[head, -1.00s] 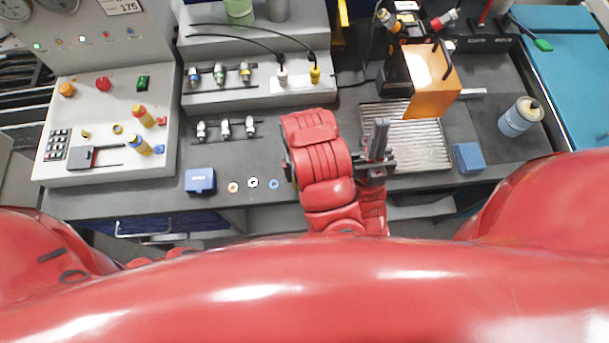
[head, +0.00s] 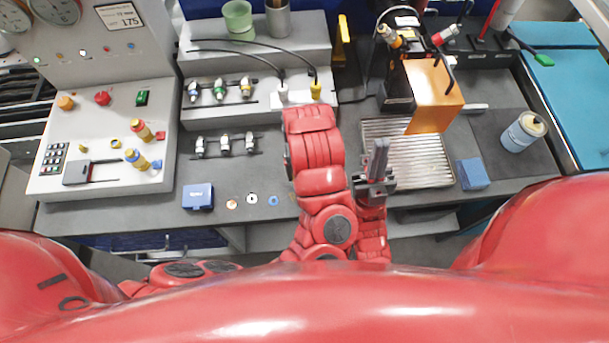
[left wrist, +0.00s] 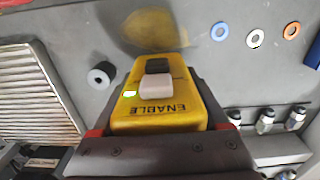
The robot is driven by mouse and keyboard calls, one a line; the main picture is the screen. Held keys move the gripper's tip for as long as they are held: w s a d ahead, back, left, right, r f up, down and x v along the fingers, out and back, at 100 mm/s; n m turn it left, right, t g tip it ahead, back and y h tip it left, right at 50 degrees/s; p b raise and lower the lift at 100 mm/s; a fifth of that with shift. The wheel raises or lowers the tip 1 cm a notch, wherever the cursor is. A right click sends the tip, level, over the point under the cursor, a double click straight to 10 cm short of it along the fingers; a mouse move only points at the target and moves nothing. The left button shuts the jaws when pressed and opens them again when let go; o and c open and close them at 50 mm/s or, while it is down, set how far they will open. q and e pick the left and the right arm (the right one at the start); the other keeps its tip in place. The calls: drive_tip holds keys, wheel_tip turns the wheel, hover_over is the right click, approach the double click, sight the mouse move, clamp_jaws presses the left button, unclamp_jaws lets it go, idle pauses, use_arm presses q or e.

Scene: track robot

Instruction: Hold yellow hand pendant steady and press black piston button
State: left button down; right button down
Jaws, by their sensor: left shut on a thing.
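The yellow pendant (left wrist: 155,118), lettered ENABLE, sits between the fingers of my left gripper (left wrist: 158,140) in the left wrist view. Its face carries a pale button (left wrist: 156,86), a black square button (left wrist: 158,66) and a lit green lamp (left wrist: 130,94). The left gripper is shut on the pendant. In the head view the pendant and left gripper are hidden, apparently behind a red arm. My right gripper (head: 378,160) is beside that arm, near the ribbed tray, its dark fingers pointing away from me. I cannot tell whether they are apart.
The ribbed metal tray (head: 432,160) and a blue block (head: 472,173) lie right of the right gripper. A blue box (head: 198,196) and small washers (head: 252,198) lie left on the bench. An orange-fronted machine (head: 435,97) stands behind.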

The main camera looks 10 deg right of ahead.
use_arm(q)
drive_tip(key=shift+w+d+f+b, duration=0.1)
drive_tip(key=shift+w+f+b, duration=0.2)
drive_tip(key=shift+w, duration=0.5)
drive_tip(key=shift+w+f+b, duration=0.15)
drive_tip(key=shift+w+b, duration=0.15)
drive_tip(key=shift+w, duration=0.5)
drive_tip(key=shift+w+d+f+b, duration=0.1)
drive_tip(key=shift+w+f+b, duration=0.2)
drive_tip(key=shift+w, duration=0.5)
drive_tip(key=shift+c, duration=2.4)
unclamp_jaws()
clamp_jaws()
